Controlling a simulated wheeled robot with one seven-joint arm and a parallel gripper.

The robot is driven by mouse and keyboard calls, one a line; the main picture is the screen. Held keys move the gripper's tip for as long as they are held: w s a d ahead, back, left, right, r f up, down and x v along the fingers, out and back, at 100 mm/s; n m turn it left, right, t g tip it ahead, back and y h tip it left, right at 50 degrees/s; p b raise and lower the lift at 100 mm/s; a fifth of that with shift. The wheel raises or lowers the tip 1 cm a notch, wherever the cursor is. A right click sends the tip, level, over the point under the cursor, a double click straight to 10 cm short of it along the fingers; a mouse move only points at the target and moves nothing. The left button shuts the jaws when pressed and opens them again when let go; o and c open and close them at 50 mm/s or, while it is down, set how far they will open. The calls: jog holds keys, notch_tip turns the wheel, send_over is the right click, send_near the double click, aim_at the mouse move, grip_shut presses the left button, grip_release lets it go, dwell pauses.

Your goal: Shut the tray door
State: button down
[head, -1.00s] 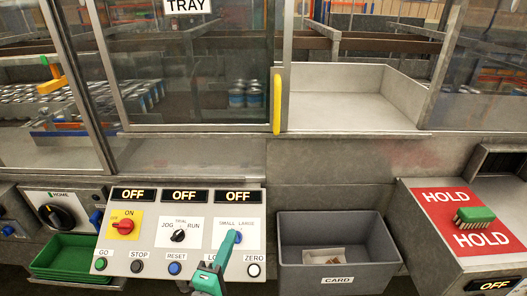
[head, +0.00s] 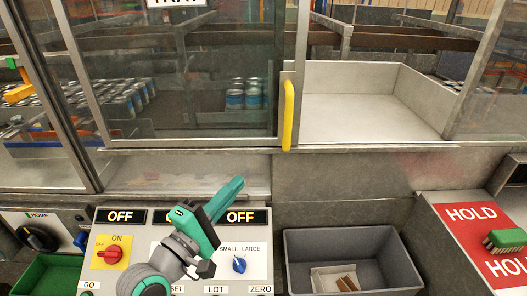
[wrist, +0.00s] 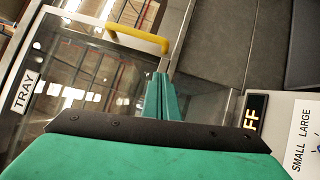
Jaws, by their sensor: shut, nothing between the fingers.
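The tray door (head: 180,75) is a framed glass panel that stands to the left of an open bay, with the bay's light-coloured tray (head: 365,110) uncovered. Its yellow handle (head: 288,115) is upright on the door's right edge. In the wrist view the door (wrist: 90,75) shows with its TRAY label, and the handle (wrist: 138,35) lies beyond the fingertips. My gripper (head: 236,186) is shut and empty, below and left of the handle and apart from it. In the wrist view the closed green fingers (wrist: 158,95) point towards the door's edge.
Below is a control panel (head: 255,275) with OFF displays and knobs, partly hidden by my arm. A red HOLD plate (head: 470,213) with a green brush (head: 506,238) lies at far right. Cans (head: 244,96) stand behind the glass.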

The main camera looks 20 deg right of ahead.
jog(key=s+d+x, duration=0.2)
jog(key=x, duration=1.1)
jog(key=shift+s+r, duration=0.1)
